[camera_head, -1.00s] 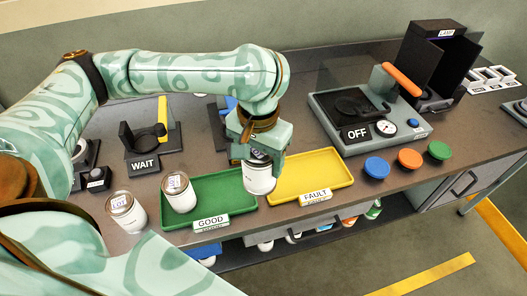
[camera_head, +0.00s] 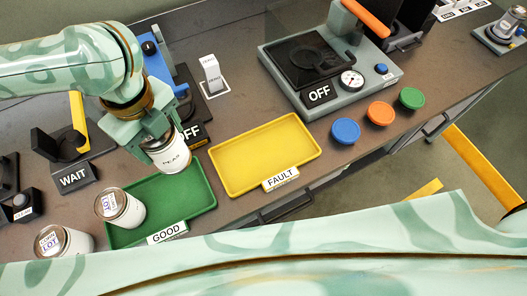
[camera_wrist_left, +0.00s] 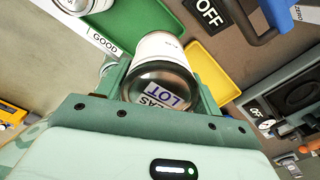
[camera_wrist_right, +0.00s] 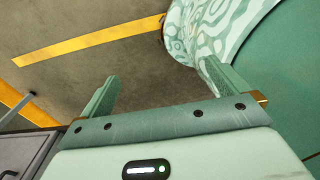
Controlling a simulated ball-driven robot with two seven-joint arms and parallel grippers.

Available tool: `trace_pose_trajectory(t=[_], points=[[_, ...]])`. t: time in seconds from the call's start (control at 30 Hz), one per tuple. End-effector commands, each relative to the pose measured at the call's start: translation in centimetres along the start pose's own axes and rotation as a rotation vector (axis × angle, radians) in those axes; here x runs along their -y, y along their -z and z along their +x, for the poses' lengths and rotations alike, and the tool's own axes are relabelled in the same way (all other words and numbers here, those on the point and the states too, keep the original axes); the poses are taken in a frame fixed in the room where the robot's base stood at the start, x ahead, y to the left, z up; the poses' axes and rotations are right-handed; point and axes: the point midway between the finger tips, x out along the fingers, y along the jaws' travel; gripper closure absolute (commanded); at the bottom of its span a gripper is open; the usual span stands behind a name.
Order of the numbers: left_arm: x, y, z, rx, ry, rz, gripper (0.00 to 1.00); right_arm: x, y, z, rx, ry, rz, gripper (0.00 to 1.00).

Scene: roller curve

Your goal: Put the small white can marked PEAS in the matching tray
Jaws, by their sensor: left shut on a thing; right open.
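My left gripper (camera_head: 155,138) is shut on a white can (camera_head: 171,156). In the left wrist view the can (camera_wrist_left: 160,52) has a metal end with a label on which "EAS" and "LOT" can be read. The can is tilted and hangs by the back right corner of the green tray (camera_head: 195,209) marked GOOD; I cannot tell if it touches. The yellow tray (camera_head: 227,180) marked FAULT lies to the right. A second white can (camera_head: 122,211) stands in the green tray's left part. My right gripper (camera_wrist_right: 160,82) is open and empty, away from the bench.
Another white can (camera_head: 66,243) stands on the bench left of the green tray. A WAIT sign (camera_head: 74,178) and holder are behind it. A grey device with an OFF sign (camera_head: 319,94) stands at the back right. Blue (camera_head: 345,131), orange and green discs line the front edge.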

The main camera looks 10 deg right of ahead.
Motion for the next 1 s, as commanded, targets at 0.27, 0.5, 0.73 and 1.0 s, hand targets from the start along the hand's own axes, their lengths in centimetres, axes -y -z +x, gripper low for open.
trace_pose_trajectory(t=[0.27,0.5,0.73,1.0], points=[[3.2,2.6,2.1,0.0,-0.001,0.116,0.7,-0.7,0.8,1.1,-0.012,-0.008,-0.002,0.0],[8.3,6.4,5.9,-0.003,-0.004,0.109,0.7,-0.6,0.4,2.8,-0.007,-0.007,-0.001,0.0],[10.5,7.9,8.9,0.0,-0.001,0.107,0.7,-0.6,0.1,3.9,-0.002,-0.006,0.0,0.0],[11.4,8.6,11.5,-0.001,-0.002,0.106,0.7,-0.2,-0.1,4.8,0.002,-0.002,0.002,0.0]])
